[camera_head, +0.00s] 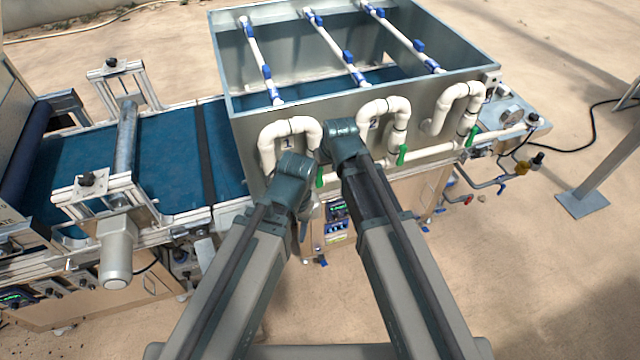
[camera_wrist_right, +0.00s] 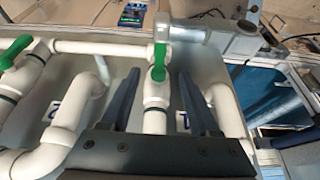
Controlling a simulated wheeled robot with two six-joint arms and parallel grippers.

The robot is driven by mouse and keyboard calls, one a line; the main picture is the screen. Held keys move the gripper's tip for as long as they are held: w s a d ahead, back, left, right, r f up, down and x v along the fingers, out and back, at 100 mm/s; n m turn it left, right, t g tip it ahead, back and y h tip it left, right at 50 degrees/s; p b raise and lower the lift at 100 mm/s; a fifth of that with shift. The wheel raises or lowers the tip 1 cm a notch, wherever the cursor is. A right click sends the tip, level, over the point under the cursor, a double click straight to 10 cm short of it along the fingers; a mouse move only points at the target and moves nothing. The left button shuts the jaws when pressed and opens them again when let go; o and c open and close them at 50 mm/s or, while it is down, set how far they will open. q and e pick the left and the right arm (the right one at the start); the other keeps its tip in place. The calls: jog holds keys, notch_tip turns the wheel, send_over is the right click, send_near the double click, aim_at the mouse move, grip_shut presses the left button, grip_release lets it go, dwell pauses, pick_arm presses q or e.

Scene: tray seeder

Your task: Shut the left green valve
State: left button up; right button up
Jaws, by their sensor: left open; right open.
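The left green valve (camera_head: 320,177) is on the white pipe under the outlet marked 1, on the front of the grey tank. Its handle also shows in the right wrist view (camera_wrist_right: 158,62), between the two dark fingers of my right gripper (camera_wrist_right: 160,74). That gripper is open, with one finger on each side of the valve's white pipe; I cannot tell whether they touch. In the head view my right wrist hides its fingers. My left gripper (camera_head: 303,230) is open, low and left of the valve, mostly hidden by its own wrist.
The middle green valve (camera_head: 402,154) and right green valve (camera_head: 472,136) are on the same white pipe run. White curved pipes (camera_head: 290,126) stand close around the grippers. A blue conveyor belt (camera_head: 170,150) lies to the left. The sandy floor in front is open.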

aim_at(320, 181)
jog(key=b+x, duration=1)
jog(key=x, duration=0.2)
jog(key=shift+s, duration=0.1)
jog(key=shift+c, duration=0.4)
grip_shut()
dwell(0.6)
